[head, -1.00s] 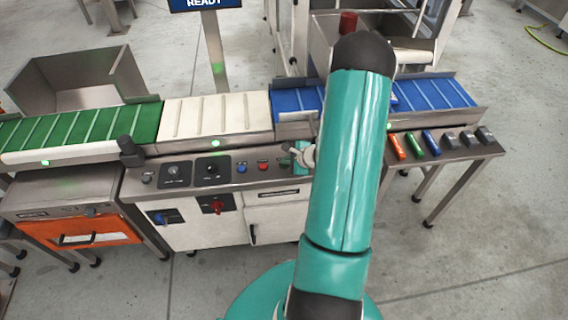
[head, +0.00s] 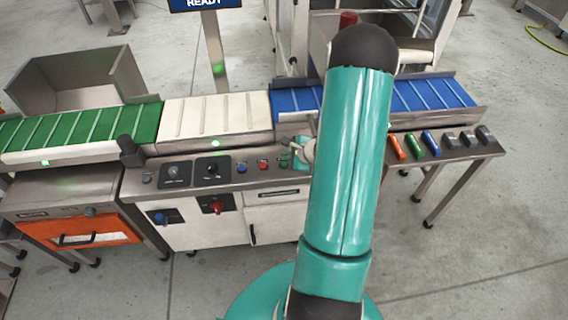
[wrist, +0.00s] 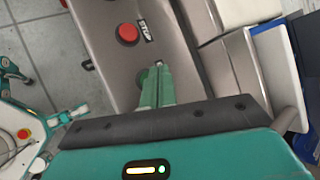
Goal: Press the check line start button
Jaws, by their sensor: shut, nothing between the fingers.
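The control panel (head: 201,182) has a blue button (head: 242,168) and a red button (head: 263,166). A small green shape (head: 284,160), apparently a green button, sits right of the red one, beside my gripper. In the wrist view the red button (wrist: 128,33) has a dark label beside it, too small to read surely. My gripper (wrist: 158,66) is shut and empty, its tips over the panel a little below and right of the red button. I cannot tell whether the tips touch anything. In the head view my arm hides most of the gripper.
Behind the panel run green (head: 80,123), white (head: 214,114) and blue (head: 430,93) belt sections. A dark post (head: 130,151) rises at the panel's left. Coloured handles (head: 414,146) lie on the right-hand table. A sign (head: 206,4) reads READY.

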